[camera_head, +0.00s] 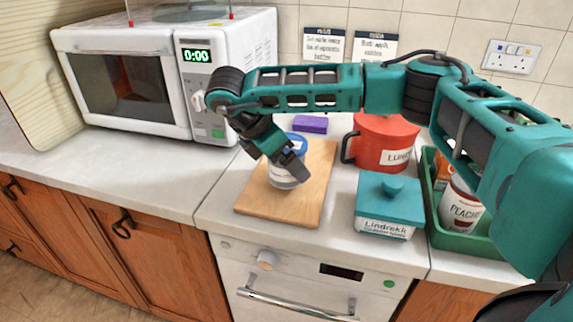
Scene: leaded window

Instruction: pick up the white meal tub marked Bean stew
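A white tub (281,180) with a blue lid (298,141) stands on a wooden board (317,172) on the counter. Its label is mostly covered by my gripper, so I cannot read whether it says Bean stew. My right gripper (291,170) comes in from the right and reaches down at the tub, its dark fingers overlapping the lid and upper side. I cannot tell whether the fingers are closed on the tub or only in front of it. The tub looks upright on the board. My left gripper is not in view.
A white microwave (160,75) stands at the back left. A purple block (310,124) lies behind the board. A red mug-like container (384,143), a teal lidded box (388,206) and a green crate (480,242) holding a Peaches can (463,208) crowd the right. The counter left of the board is clear.

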